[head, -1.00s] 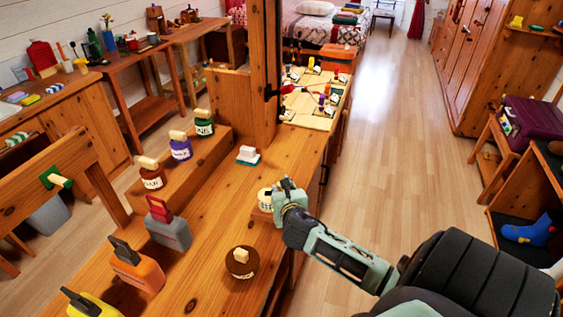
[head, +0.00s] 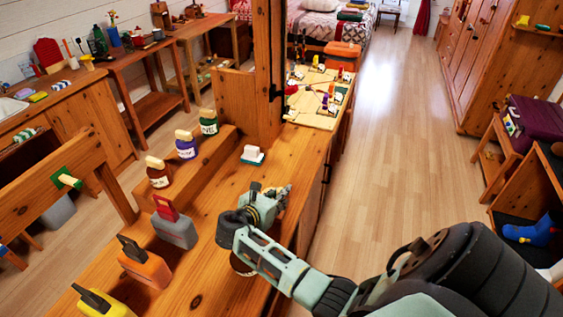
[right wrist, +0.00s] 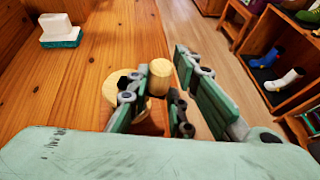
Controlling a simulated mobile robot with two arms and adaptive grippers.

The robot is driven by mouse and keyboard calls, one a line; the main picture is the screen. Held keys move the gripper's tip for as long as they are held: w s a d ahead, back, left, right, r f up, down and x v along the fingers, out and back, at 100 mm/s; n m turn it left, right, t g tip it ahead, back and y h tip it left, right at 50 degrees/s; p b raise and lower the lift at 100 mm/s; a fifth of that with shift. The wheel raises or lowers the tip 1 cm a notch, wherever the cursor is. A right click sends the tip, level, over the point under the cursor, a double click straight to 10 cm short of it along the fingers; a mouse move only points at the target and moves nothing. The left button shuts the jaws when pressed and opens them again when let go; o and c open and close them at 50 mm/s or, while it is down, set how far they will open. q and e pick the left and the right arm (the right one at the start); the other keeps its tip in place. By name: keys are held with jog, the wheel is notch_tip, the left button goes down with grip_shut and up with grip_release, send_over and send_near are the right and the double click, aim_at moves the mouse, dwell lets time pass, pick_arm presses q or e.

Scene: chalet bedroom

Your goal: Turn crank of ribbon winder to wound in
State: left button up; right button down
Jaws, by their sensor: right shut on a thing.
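In the right wrist view, the ribbon winder's crank shows as a pale wooden peg (right wrist: 160,74) standing beside a round pale wooden disc (right wrist: 118,92) on the worktop. My right gripper (right wrist: 163,92) has its fingers on either side of the peg and is shut on it. In the head view my right gripper (head: 286,193) is low at the right edge of the wooden worktop (head: 207,275), and it hides the winder there. Any ribbon and its wound state cannot be made out. My left gripper is not in view.
A white block with a teal base (head: 252,155) stands on the worktop beyond my gripper. Labelled jars (head: 186,146) stand on a step to the left, with an orange container (head: 145,262) nearer. A wooden post (head: 268,75) rises behind. Open floor (head: 400,150) lies right.

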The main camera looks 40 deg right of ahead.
jog(key=shift+w+a+m+g+b, duration=0.15)
jog(key=shift+a+m+g+b, duration=0.1)
jog(key=shift+m+g, duration=0.3)
jog(key=shift+w+a+m+g+b, duration=0.15)
jog(key=shift+m+g+b, duration=0.1)
jog(key=shift+m+g, duration=0.3)
jog(key=m+g+b, duration=0.2)
jog(key=b, duration=0.1)
jog(key=a+m+g+b, duration=0.1)
jog(key=m+g+b, duration=0.1)
jog(key=b, duration=0.1)
jog(key=w+m+g+b, duration=0.1)
jog(key=g+b, duration=0.1)
jog(key=b, duration=0.1)
jog(key=shift+a+f+m+g, duration=0.2)
jog(key=shift+a+m+g, duration=0.15)
jog(key=shift+m+g, duration=0.05)
jog(key=shift+w+a+r+m+g+y+b, duration=0.1)
jog(key=shift+m+g+y+b, duration=0.25)
jog(key=shift+b, duration=0.5)
jog(key=shift+w+a+r+m+g+y+b, duration=0.15)
jog(key=shift+m+g+b, duration=0.25)
jog(key=shift+b, duration=0.45)
jog(key=shift+d+g, duration=0.1)
jog(key=shift+g, duration=0.15)
jog(key=c, duration=1.6)
grip_release()
jog(key=shift+s, duration=0.1)
jog(key=shift+r, duration=0.1)
